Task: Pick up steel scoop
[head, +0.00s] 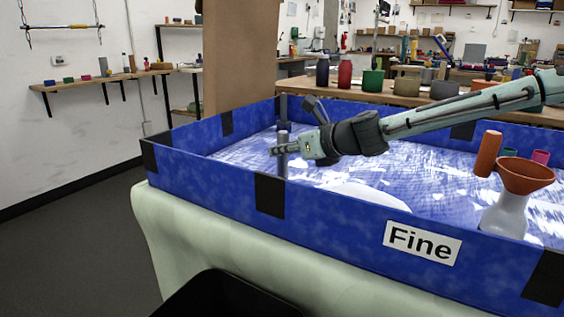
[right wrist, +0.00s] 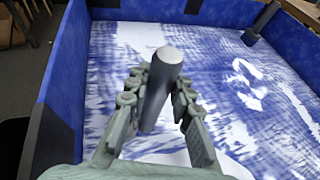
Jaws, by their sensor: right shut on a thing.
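My right gripper (head: 280,150) is shut on a grey, upright cylindrical piece (head: 283,136), which looks like the handle of the steel scoop. In the right wrist view the grey handle (right wrist: 163,85) stands between the two fingers, its rounded light end toward the camera. Its lower end and any scoop bowl are hidden by the fingers and the tray wall. The gripper is over the left part of the blue tray (head: 330,205), inside its front wall. My left gripper is not in view.
The tray's floor is streaked with white, with a white patch (head: 368,195) near the front wall. An orange funnel (head: 525,177) on a white bottle (head: 505,215) and an orange cylinder (head: 488,153) stand at right.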

